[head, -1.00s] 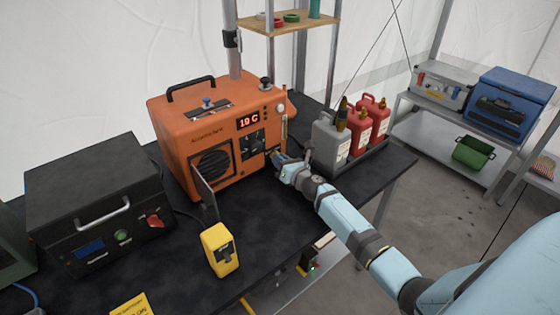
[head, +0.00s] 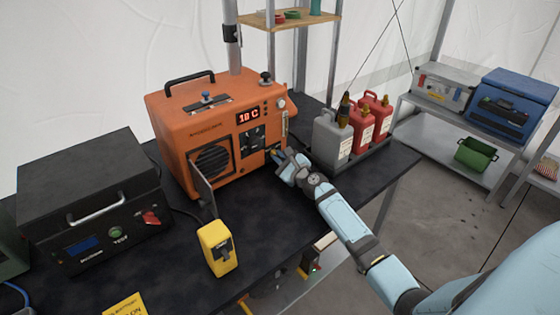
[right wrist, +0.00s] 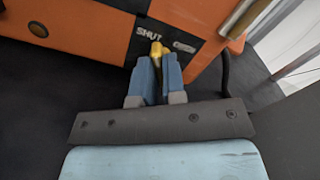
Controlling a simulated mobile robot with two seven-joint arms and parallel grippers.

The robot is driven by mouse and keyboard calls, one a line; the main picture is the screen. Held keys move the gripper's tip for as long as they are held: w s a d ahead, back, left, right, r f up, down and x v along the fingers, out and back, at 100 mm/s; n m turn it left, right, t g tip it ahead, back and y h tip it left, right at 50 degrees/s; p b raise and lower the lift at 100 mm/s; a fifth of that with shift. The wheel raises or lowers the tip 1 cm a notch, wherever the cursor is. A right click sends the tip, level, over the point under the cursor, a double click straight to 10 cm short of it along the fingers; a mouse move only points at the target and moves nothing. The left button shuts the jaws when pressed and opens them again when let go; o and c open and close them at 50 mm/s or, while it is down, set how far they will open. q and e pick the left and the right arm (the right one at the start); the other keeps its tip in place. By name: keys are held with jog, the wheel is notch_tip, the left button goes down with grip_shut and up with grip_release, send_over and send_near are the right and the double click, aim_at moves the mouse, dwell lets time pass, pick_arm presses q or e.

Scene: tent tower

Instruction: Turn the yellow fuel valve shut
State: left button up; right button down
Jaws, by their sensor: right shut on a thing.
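The orange heater (head: 215,135) stands on the black table, its display reading 18 C in the head view. The yellow fuel valve (right wrist: 156,48) sits low on its front, on a black plate. In the right wrist view, the white word SHUT (right wrist: 148,32) is just above the valve, and another small marking is to its right. My right gripper (head: 276,155) is at the heater's lower right front. Its blue fingers (right wrist: 158,68) are closed around the yellow valve handle and hide part of it. My left gripper is not in view.
A grey jerrycan (head: 331,142) and red jerrycans (head: 361,127) stand just right of my right gripper. A hinged flap (head: 205,190) sticks out from the heater's front. A yellow device (head: 218,247) and a black box (head: 95,205) are to the left.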

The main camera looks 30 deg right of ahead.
jog(key=shift+f+n+b, duration=0.1)
jog(key=shift+n+b, duration=0.25)
jog(key=shift+n, duration=0.75)
jog(key=c, duration=1.2)
grip_release()
jog(key=shift+s, duration=0.1)
jog(key=shift+s, duration=0.4)
jog(key=s, duration=0.7)
jog(key=s+d, duration=0.1)
jog(key=s, duration=0.3)
jog(key=shift+s, duration=0.9)
